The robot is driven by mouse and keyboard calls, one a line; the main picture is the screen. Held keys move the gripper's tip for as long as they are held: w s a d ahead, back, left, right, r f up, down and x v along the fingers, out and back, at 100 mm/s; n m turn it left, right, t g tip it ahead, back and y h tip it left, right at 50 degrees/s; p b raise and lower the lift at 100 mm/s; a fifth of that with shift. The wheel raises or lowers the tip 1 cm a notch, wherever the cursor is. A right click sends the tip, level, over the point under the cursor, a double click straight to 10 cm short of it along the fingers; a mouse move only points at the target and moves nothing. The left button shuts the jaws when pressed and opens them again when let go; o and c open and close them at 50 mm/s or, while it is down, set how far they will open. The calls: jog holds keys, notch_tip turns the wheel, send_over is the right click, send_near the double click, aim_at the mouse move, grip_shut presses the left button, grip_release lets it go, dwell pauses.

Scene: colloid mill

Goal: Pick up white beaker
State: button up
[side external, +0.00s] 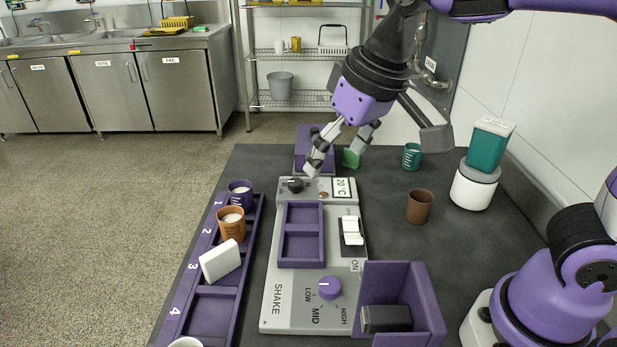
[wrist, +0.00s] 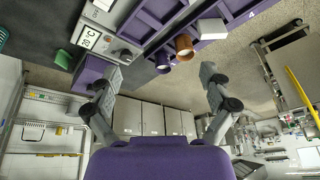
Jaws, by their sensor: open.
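A white round rim, likely the white beaker (side external: 187,342), shows at the bottom edge of the side external view, by slot 4 of the purple rack; most of it is cut off. I cannot make it out in the wrist view. A purple beaker (side external: 240,193) and a brown-orange beaker (side external: 231,224), both with white contents, stand in slots 1 and 2. They also show in the wrist view. A white block (side external: 220,261) leans at slot 3. My gripper (side external: 338,153) is open and empty, above the far end of the grey shaker panel, well away from the white rim.
The purple rack (side external: 249,239) runs left of the grey panel (side external: 275,302), which has a knob and a purple open box (side external: 425,301). A brown cup (side external: 420,206), a green cup (side external: 412,156) and a green-topped device (side external: 475,187) stand at right. Dark table is clear between them.

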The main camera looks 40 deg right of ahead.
jog(key=s+a+f+g, duration=0.1)
jog(key=a+f, duration=0.3)
jog(key=a, duration=0.9)
jog(key=s+a+f+g, duration=0.15)
jog(key=a+f, duration=0.25)
jog(key=a, duration=0.9)
jog(key=shift+h, duration=0.3)
jog(key=w+f, duration=0.1)
jog(key=f, duration=0.2)
jog(key=w+f, duration=0.1)
jog(key=f, duration=0.6)
jog(key=shift+w+d, duration=0.35)
jog(key=shift+w, duration=0.05)
jog(key=c, duration=1.3)
